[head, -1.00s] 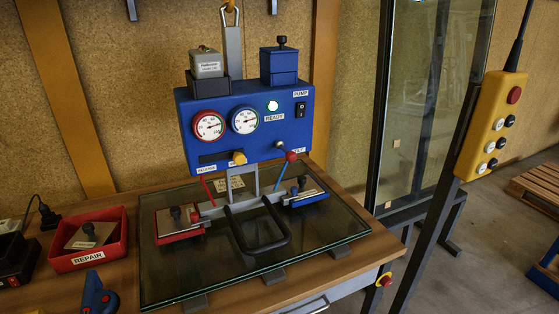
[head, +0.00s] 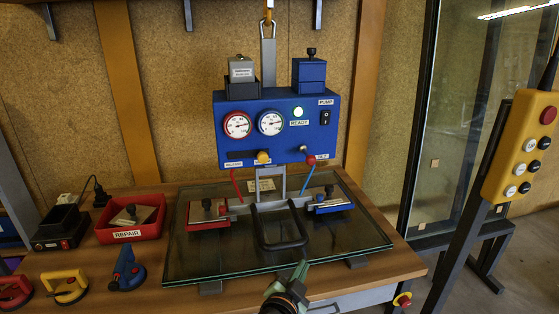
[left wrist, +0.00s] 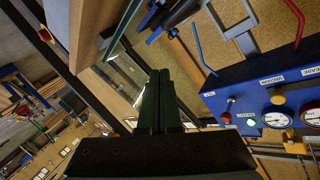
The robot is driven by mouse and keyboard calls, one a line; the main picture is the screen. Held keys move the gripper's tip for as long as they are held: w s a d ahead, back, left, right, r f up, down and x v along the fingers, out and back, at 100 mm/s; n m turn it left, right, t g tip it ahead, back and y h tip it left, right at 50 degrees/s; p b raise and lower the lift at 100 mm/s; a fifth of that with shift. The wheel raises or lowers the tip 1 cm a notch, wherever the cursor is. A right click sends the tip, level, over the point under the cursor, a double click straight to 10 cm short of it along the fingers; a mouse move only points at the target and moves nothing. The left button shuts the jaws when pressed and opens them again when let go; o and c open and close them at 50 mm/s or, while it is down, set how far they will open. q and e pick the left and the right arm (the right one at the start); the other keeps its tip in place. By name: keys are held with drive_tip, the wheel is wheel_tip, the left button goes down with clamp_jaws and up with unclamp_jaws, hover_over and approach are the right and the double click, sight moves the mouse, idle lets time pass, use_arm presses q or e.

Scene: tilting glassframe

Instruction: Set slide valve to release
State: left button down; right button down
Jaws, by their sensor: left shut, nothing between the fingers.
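My left gripper (head: 302,268) is shut and empty over the bench's front edge, well in front of and below the box. Its closed fingers (left wrist: 160,75) show in the wrist view. My right gripper is not in view.
A black handle (head: 283,240) stands up over the glass pane (head: 340,255), between the left gripper and the box. A red lever knob (head: 310,160) is right of the valve. A red repair tray (head: 130,235) is left; a yellow control pendant (head: 522,145) is right.

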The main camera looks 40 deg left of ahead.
use_arm(q)
drive_tip(key=w+a+r+n+t+y, duration=0.1)
drive_tip(key=a+r+n+y, duration=0.1)
drive_tip(key=r, duration=0.9)
drive_tip(key=w+a+r+n+t+y, duration=0.1)
drive_tip(key=a+r+y, duration=0.4)
drive_tip(key=r, duration=0.6)
drive_tip(key=shift+a+n+y, duration=0.25)
drive_tip(key=shift+n+y, duration=0.15)
drive_tip(key=shift+y, duration=0.4)
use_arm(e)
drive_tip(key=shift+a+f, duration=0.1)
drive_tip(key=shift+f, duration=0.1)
use_arm(q)
drive_tip(key=shift+w+r, duration=0.15)
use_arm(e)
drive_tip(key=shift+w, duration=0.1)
